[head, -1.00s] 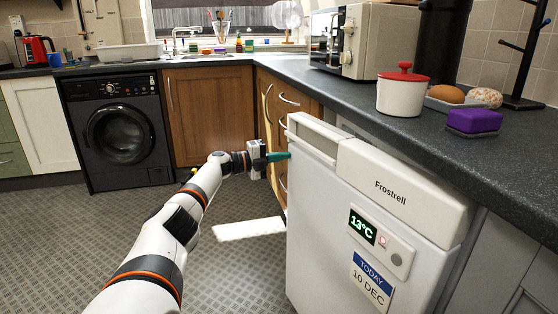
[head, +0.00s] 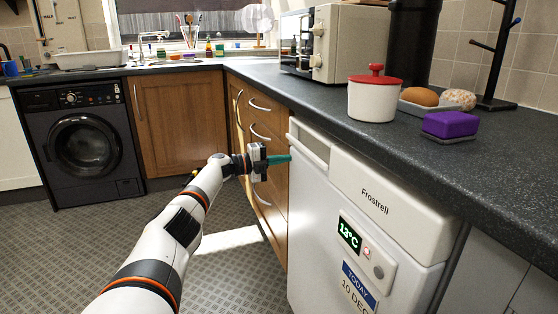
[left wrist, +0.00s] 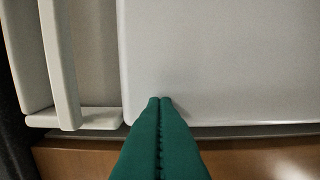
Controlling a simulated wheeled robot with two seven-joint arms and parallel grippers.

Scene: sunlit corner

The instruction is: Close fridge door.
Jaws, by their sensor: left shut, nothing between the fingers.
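The white Frostrell fridge door (head: 335,235) stands under the worktop at the right of the head view. It has a 13°C display and a date label, and a recessed handle (head: 309,143) at its upper far corner. I cannot tell whether it is fully shut. My left gripper (head: 289,158) reaches in from the left. Its green fingers are shut with nothing between them, their tips at the door's far edge, just below the handle. In the left wrist view the fingertips (left wrist: 160,100) overlap the door panel (left wrist: 220,60); contact is unclear. My right gripper is out of view.
Wooden drawers (head: 265,165) with curved handles stand just beyond the fridge. The dark worktop (head: 320,90) holds a red-lidded pot (head: 373,97), a purple sponge (head: 450,124) and a microwave (head: 345,45). A washing machine (head: 85,145) stands at the back left. Patterned floor is clear.

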